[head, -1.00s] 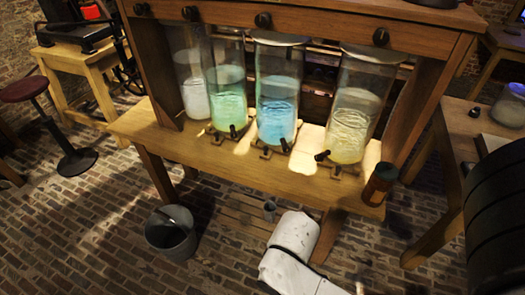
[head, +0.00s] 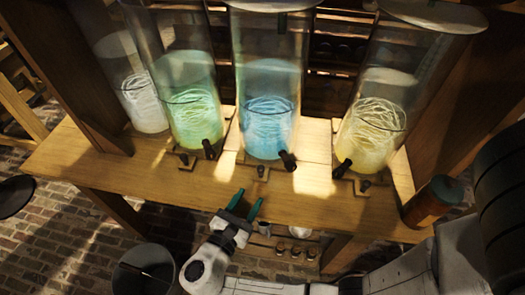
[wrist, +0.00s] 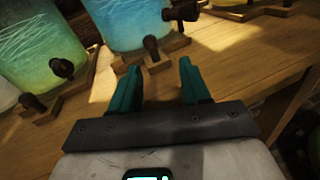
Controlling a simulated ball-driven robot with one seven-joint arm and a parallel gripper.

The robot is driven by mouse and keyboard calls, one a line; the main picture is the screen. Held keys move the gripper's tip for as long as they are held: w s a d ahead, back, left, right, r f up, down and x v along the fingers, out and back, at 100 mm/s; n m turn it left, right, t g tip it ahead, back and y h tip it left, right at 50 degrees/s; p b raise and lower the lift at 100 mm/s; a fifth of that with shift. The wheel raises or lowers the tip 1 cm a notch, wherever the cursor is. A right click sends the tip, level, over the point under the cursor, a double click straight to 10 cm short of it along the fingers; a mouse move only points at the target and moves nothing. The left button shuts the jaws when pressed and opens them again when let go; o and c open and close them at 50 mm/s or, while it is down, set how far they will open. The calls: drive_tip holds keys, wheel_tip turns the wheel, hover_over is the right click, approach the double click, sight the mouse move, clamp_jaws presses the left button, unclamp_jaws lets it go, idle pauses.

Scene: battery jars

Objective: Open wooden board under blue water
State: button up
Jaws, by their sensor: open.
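The glass jar of blue water (head: 267,125) stands on the wooden table in the middle of the row, with a dark tap (head: 287,160) at its lower front. It also shows at the top of the wrist view (wrist: 130,18). Under it lies a thin wooden board with a small dark knob (head: 261,171) at its front edge; the knob shows in the wrist view (wrist: 151,44). My gripper (head: 248,203) is open and empty, its teal fingers pointing at the table's front edge, below and left of the knob. In the wrist view the fingers (wrist: 160,80) straddle the knob's line, apart from it.
Jars of green liquid (head: 190,115) and yellow liquid (head: 368,130) flank the blue one, each with a tap and knob. A pale jar (head: 145,105) stands at far left. An amber bottle (head: 432,203) stands at the table's right end. A bucket (head: 143,270) is on the floor.

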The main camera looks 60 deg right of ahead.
sight(259, 171)
drive_tip(key=shift+w+n, duration=0.3)
drive_tip(key=shift+w, duration=0.25)
drive_tip(key=shift+w+d+r+h, duration=0.1)
drive_tip(key=shift+w+d+h, duration=0.05)
drive_tip(key=shift+d+h, duration=0.15)
drive_tip(key=d, duration=1)
drive_tip(key=shift+w+d+p, duration=0.25)
drive_tip(key=shift+w+p, duration=0.05)
drive_tip(key=shift+w, duration=0.1)
drive_tip(key=shift+c, duration=0.2)
clamp_jaws()
drive_tip(key=shift+t, duration=0.3)
